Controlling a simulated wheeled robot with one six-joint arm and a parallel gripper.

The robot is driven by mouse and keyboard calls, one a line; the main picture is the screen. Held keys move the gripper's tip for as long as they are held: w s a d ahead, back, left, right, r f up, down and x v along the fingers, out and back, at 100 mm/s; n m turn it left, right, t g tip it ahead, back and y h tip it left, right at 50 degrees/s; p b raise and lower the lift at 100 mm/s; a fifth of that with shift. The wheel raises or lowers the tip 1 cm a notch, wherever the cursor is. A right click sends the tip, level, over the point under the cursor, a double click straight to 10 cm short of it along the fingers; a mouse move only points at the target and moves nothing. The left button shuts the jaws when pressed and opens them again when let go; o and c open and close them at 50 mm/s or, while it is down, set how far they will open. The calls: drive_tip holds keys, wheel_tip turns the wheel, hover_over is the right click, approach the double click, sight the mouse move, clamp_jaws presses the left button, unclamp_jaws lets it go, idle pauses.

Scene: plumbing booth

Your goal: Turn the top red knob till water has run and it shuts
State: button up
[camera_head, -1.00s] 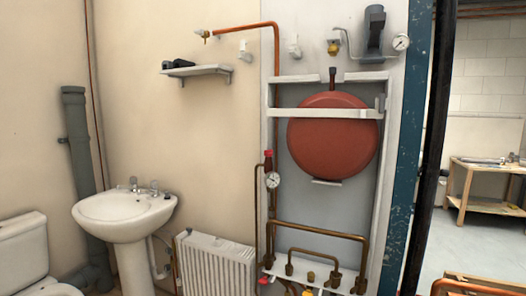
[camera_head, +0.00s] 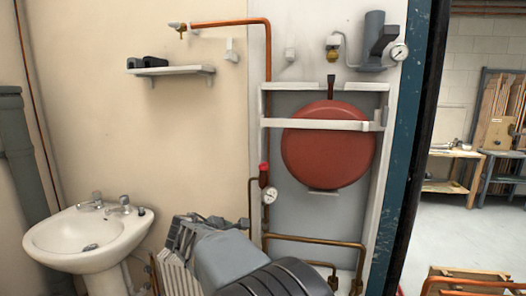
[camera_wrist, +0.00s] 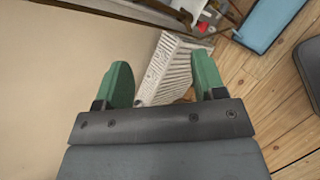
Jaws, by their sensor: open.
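The top red knob (camera_head: 263,168) caps a small brass valve on the copper pipe, left of the red round tank (camera_head: 327,145). A round white-faced gauge (camera_head: 270,196) sits just below it. My gripper (camera_wrist: 164,78) is open and empty in the wrist view, its two green fingers wide apart above the white radiator (camera_wrist: 172,68). In the head view my arm reaches up from the bottom, below and left of the knob, and does not touch it.
A white sink (camera_head: 88,236) stands at the lower left. A wall shelf (camera_head: 172,70) holds dark items. Copper pipes (camera_head: 315,241) run below the tank. A blue post (camera_head: 412,130) edges the booth on the right. The wall left of the knob is clear.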

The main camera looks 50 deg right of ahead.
sight(260, 165)
drive_tip(key=w+d+r+n+t+h+p, duration=0.1)
drive_tip(key=w+d+r+n+h+p, duration=0.55)
drive_tip(key=d+r, duration=0.6)
drive_tip(key=shift+n+h, duration=0.25)
drive_tip(key=shift+n, duration=0.7)
drive_tip(key=w+d, duration=0.1)
drive_tip(key=d, duration=0.3)
drive_tip(key=w+d+r+p, duration=0.1)
drive_tip(key=w+d, duration=0.1)
drive_tip(key=d, duration=0.2)
drive_tip(key=w+d, duration=0.1)
drive_tip(key=d, duration=0.3)
drive_tip(key=shift+w+r, duration=0.2)
drive_tip(key=shift+r, duration=0.05)
drive_tip(key=shift+a, duration=0.1)
drive_tip(key=shift+c, duration=0.3)
